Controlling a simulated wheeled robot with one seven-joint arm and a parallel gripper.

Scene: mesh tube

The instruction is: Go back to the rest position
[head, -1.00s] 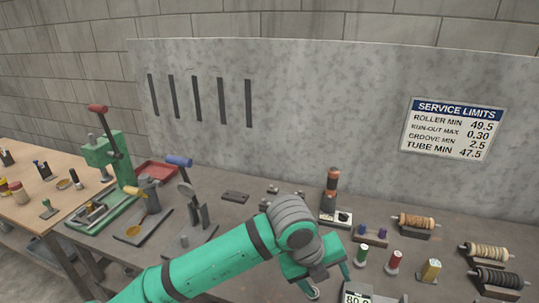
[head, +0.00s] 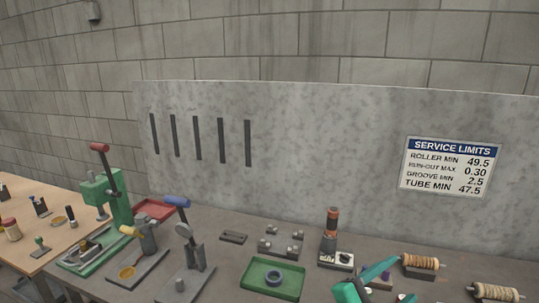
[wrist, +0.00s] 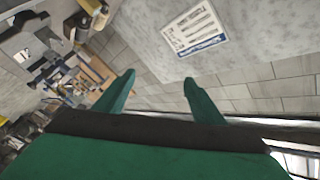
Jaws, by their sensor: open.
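My gripper (wrist: 158,82) shows in the wrist view with its two green fingers spread apart and nothing between them. In the head view only some green parts of my arm's end show at the bottom right edge, in front of the bench's back row. The rest of the arm is out of that view. The wrist view is tilted, with the sign board (wrist: 195,28) beyond the fingers and bench items at the left.
A panel with a service limits sign (head: 450,167) stands behind.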

